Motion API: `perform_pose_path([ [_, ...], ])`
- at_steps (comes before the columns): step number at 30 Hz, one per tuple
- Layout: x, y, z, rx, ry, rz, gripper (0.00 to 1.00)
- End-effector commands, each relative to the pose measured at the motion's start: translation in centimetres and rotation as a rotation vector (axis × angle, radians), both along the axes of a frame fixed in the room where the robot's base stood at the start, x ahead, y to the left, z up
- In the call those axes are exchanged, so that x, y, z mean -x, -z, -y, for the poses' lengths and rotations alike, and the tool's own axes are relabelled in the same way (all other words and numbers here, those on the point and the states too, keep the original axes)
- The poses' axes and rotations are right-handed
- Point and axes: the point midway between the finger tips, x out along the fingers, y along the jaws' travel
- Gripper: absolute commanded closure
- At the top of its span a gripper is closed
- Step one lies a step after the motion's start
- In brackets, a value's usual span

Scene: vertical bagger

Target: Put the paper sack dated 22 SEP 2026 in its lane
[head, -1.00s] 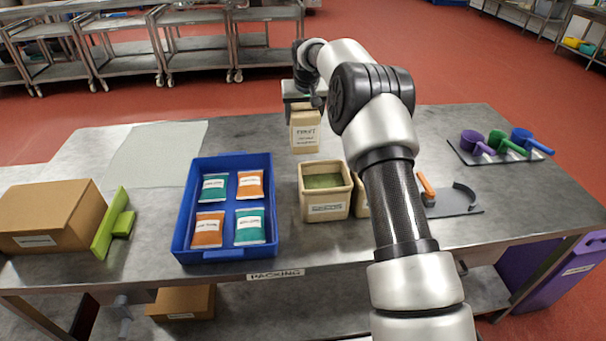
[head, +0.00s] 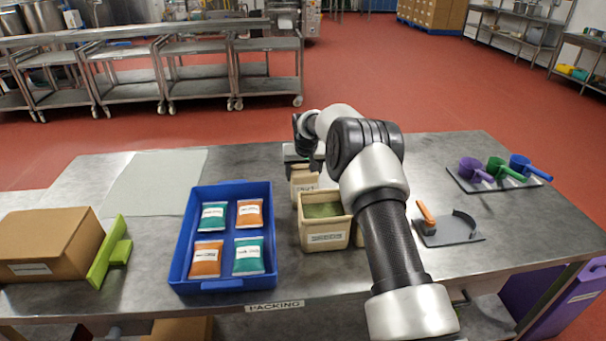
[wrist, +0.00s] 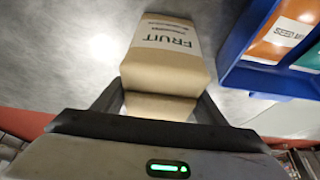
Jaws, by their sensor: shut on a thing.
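A tan paper sack (head: 304,182) with a printed label is in my gripper (head: 303,160), behind the beige bin in the head view. In the wrist view the sack (wrist: 168,55) reads "FRUIT" upside down; its smaller print, including any date, is too blurred to read. My gripper (wrist: 160,103) is shut on the sack, one finger on each side. The lower part of the sack is hidden behind the bin in the head view, so I cannot tell whether it touches the table. I cannot make out a marked lane in these frames.
A beige bin (head: 325,237) with green contents stands in front of the sack. A blue tray (head: 180,255) with teal and orange packets is left of it. A cardboard box (head: 50,245), green stand (head: 113,250) and coloured scoops (head: 505,172) lie farther out. The back-left mat (head: 150,182) is clear.

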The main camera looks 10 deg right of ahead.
Motion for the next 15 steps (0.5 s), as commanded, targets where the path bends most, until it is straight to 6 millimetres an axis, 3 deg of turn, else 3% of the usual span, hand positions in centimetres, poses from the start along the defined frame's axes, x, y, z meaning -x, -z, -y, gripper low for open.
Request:
perform_pose_path([
  [4, -0.09, 0.17, -0.01, 0.000, 0.000, 0.003, 0.75],
  [5, 0.01, 0.27, 0.00, 0.000, 0.000, 0.000, 0.31],
  [7, 0.01, 0.21, -0.01, 0.000, 0.000, -0.001, 0.19],
  [8, 0.01, 0.21, -0.01, 0.000, 0.000, -0.001, 0.16],
  [15, 0.02, 0.21, -0.01, 0.000, 0.000, -0.001, 0.16],
])
